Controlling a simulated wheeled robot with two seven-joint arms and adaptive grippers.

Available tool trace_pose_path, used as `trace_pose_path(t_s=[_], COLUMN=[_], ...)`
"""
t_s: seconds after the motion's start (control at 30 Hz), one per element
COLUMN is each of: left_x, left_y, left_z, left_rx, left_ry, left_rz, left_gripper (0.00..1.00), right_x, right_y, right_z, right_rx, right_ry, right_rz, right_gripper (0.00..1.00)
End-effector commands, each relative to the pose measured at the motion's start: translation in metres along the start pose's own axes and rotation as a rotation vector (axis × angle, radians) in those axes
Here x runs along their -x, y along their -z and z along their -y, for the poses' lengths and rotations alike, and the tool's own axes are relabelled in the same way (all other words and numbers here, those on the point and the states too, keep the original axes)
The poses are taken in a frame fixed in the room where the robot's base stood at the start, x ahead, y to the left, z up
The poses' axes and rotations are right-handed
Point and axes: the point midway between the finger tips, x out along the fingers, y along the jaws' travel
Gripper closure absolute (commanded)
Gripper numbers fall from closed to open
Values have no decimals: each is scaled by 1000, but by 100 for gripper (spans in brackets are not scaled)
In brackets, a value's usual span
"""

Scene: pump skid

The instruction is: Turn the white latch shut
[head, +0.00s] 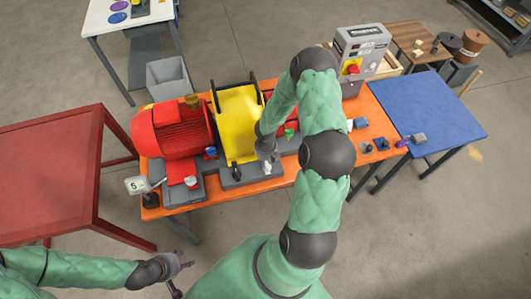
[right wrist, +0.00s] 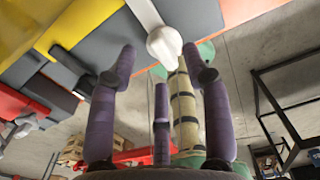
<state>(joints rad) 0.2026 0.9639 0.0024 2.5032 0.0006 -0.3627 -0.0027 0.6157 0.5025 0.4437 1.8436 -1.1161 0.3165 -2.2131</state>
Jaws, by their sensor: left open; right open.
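The white latch (right wrist: 164,44) shows in the right wrist view as a white arm with a rounded end, against a grey block. In the head view a small white part of it (head: 268,169) shows at the front edge of the skid, just below my right gripper (head: 267,155). My right gripper is open in the right wrist view (right wrist: 158,62), with its purple fingers spread on both sides of the rounded end. I cannot tell whether any finger touches it. My left gripper (head: 176,262) is open and empty, low in front of the orange table, away from the latch.
The orange table (head: 215,196) carries a red motor (head: 172,130), a yellow guard (head: 238,115) and a grey control box (head: 361,45). A black handle (head: 236,172) stands just left of the latch. A blue table (head: 437,108) adjoins on the right; a red table (head: 45,170) stands left.

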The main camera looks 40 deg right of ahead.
Motion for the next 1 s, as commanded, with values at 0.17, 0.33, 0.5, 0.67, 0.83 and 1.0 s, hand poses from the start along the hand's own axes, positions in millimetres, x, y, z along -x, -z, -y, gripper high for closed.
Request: trace_pose_path(t_s=[0.17,0.33,0.5,0.67,0.83,1.0], left_x=[0,0,0,0,0,0], left_y=[0,0,0,0,0,0], left_z=[0,0,0,0,0,0], left_rx=[0,0,0,0,0,0], left_ry=[0,0,0,0,0,0], left_rz=[0,0,0,0,0,0], left_gripper=[49,49,49,49,49,49], right_x=[38,68,86,93,93,93], right_y=[-2,-1,-1,0,0,0], right_z=[0,0,0,0,0,0], right_rx=[0,0,1,1,1,1], right_ry=[1,0,0,0,0,0], right_rz=[5,4,2,1,0,0], right_gripper=[51,51,51,51,51,51])
